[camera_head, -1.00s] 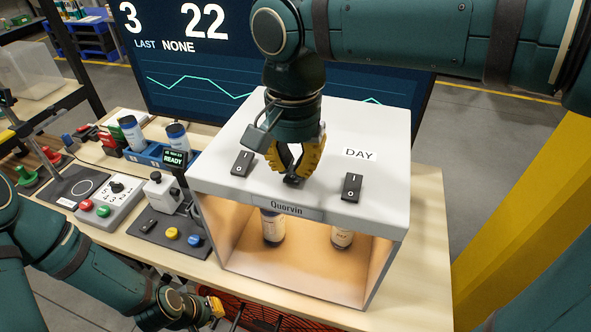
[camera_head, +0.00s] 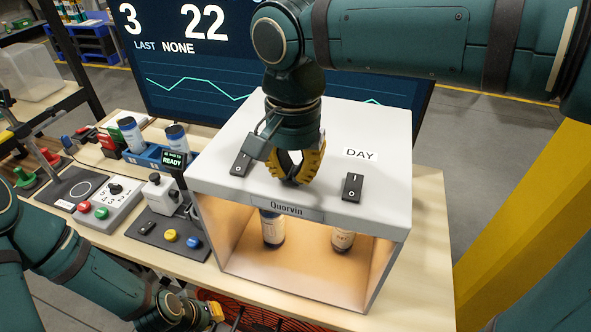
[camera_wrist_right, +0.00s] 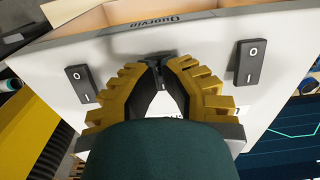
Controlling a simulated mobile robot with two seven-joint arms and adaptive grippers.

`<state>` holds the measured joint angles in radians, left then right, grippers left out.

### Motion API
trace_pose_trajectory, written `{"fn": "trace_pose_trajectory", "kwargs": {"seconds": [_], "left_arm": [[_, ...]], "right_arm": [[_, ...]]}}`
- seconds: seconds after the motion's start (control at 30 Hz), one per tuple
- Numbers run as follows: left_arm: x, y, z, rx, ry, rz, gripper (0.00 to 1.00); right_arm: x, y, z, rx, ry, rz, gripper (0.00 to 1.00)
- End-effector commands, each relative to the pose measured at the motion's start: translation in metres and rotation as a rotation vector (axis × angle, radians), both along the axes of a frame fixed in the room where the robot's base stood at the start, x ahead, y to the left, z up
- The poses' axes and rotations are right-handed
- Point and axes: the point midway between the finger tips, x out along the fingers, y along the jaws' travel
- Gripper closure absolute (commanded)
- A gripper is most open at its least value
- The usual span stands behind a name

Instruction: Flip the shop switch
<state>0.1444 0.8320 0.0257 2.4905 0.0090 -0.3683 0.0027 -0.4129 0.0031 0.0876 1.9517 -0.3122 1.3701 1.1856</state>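The white box (camera_head: 380,125) has a dark rocker switch (camera_head: 353,187) under a DAY label and another dark switch (camera_head: 241,164) further left, partly behind my right gripper. Both show in the wrist view, the DAY-side one (camera_wrist_right: 82,84) left and the other (camera_wrist_right: 249,63) right. I cannot read a shop label; lettering is partly hidden under the gripper. My right gripper (camera_head: 292,182) points down at the panel between them, its yellow fingers converging at the dark tips (camera_wrist_right: 160,68). Whether a middle switch lies under the tips is unclear. My left gripper (camera_head: 213,309) is low at left, away from the box.
Bottles (camera_head: 272,228) stand inside the lit box. Left of it are a keypad box (camera_head: 110,203), a plate with yellow and blue buttons (camera_head: 170,236) and a blue tray (camera_head: 148,155) with bottles. A large screen (camera_head: 170,65) stands behind. Bare table lies right of the box.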

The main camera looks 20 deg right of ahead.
Motion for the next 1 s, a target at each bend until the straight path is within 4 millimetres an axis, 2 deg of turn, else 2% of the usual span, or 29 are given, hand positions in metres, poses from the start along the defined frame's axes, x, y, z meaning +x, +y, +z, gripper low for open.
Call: {"fn": "trace_pose_trajectory", "kwargs": {"seconds": [0.67, 1.0], "left_arm": [[0.0, -0.002, -0.008, 0.008, 0.003, -0.001, 1.0], [0.0, 0.0, 0.021, 0.002, -0.001, 0.001, 1.0]], "right_arm": [[0.0, 0.0, -0.005, -0.002, 0.003, 0.0, 1.0], [0.0, 0.0, 0.022, -0.001, 0.001, -0.001, 1.0]]}}
